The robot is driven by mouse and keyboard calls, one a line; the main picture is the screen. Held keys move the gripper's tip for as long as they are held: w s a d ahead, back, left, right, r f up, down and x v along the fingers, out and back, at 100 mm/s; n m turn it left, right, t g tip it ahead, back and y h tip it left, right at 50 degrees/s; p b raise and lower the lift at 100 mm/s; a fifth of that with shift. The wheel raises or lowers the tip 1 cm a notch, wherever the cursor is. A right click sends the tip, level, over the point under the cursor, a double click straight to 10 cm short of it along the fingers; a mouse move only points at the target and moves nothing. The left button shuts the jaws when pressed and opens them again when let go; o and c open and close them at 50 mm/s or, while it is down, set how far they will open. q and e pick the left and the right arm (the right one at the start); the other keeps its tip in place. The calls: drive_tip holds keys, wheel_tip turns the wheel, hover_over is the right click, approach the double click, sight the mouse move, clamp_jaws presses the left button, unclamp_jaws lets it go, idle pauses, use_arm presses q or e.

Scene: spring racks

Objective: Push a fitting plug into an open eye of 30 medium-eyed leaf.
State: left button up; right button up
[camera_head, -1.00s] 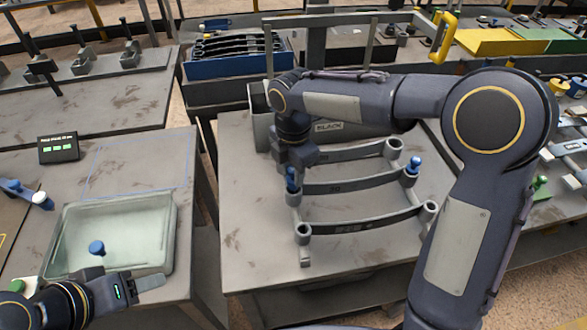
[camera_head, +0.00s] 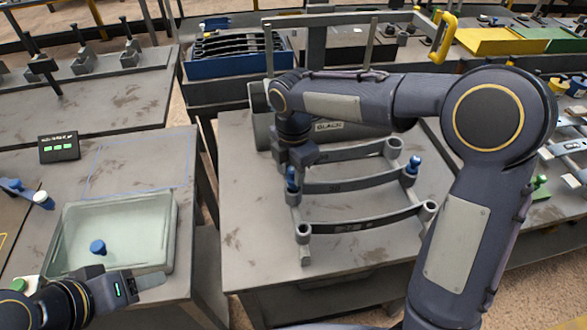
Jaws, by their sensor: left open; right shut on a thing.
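Three curved grey leaves lie on a rack on the middle table, each with a round eye at its ends. The middle leaf (camera_head: 345,186) has a blue plug (camera_head: 413,165) standing in its right eye. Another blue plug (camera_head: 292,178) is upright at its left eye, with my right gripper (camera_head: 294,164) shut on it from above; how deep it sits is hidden. The front leaf (camera_head: 365,223) and the back leaf (camera_head: 352,153) show open eyes. Leaf numbers are too small to read. My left gripper (camera_head: 150,287) is open and empty near the tray's front edge.
A pale green glass tray (camera_head: 170,225) on the left table holds one loose blue plug (camera_head: 98,247). A small dark display (camera_head: 59,147) with green lights stands behind it. A blue bin (camera_head: 235,67) of dark leaves stands behind the rack.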

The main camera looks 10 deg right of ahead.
drive_tip(key=shift+f+b, duration=0.8)
drive_tip(key=shift+f, duration=0.55)
drive_tip(key=o, duration=0.9)
drive_tip(key=shift+o, duration=0.6)
drive_tip(key=o, duration=0.4)
drive_tip(key=shift+r+p, duration=3.1)
drive_tip(key=shift+r, duration=0.4)
